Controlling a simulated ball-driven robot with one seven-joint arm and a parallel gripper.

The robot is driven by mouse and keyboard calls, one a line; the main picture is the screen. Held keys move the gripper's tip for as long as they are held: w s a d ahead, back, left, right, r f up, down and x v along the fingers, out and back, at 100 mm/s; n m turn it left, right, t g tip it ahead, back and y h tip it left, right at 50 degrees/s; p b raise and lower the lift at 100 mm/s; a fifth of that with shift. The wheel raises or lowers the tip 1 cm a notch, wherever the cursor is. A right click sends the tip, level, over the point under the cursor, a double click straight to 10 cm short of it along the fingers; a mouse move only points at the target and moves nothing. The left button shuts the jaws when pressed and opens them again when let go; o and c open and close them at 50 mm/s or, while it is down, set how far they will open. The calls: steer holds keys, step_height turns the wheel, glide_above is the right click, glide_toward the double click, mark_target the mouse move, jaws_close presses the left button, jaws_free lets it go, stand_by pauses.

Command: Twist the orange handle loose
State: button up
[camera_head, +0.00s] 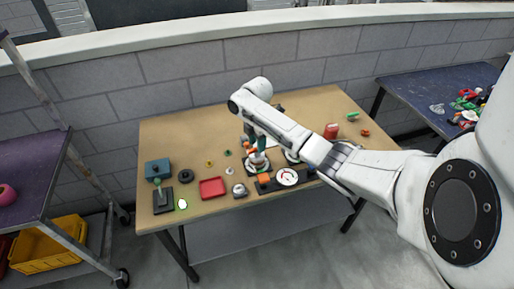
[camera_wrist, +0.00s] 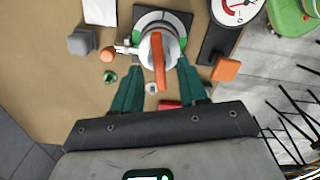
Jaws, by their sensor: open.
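The orange handle (camera_wrist: 158,62) is a bar on top of a round silver-white fitting (camera_wrist: 148,46). The fitting stands on a dark plate with green and white dial markings (camera_wrist: 178,18). In the wrist view my gripper (camera_wrist: 161,72) is open, with one teal finger on each side of the handle's near end. A gap shows on both sides, and I cannot tell whether the fingertips are level with the handle in height. In the head view my gripper (camera_head: 256,157) is low over the table's front middle and largely hides the handle.
On the brown table (camera_head: 190,130), a white gauge (camera_head: 288,177) and an orange block (camera_head: 264,179) sit close by. A red tray (camera_head: 212,188) and a blue box (camera_head: 158,169) stand to the left. Several small parts lie around. A brick wall (camera_head: 190,75) is behind.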

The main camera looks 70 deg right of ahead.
steer(key=shift+r+p, duration=0.55)
steer(key=shift+r, duration=1.5)
steer(key=w+a+f+m+t+y+b, duration=0.1)
steer(key=w+a+f, duration=0.15)
steer(key=a, duration=0.55)
steer(key=w+a+f+m, duration=0.1)
steer(key=w+a, duration=0.2)
steer(key=a, duration=0.5)
steer(key=w+a+f+m+t+y+b, duration=0.1)
steer(key=w+a+f, duration=0.1)
steer(key=a, duration=0.6)
steer(key=s+a+f+m+b, duration=0.1)
steer(key=s+a+f+m, duration=0.15)
steer(key=a, duration=0.35)
steer(key=s+a+f+m, duration=0.1)
steer(key=s+a, duration=0.2)
steer(key=a, duration=0.3)
steer(key=s+f+m+g+h+b, duration=0.1)
steer(key=s+m, duration=0.5)
steer(key=s, duration=1.3)
steer(key=shift+s+d+h+b, duration=0.25)
steer(key=shift+d+h+b, duration=0.15)
steer(key=shift+h+b, duration=0.25)
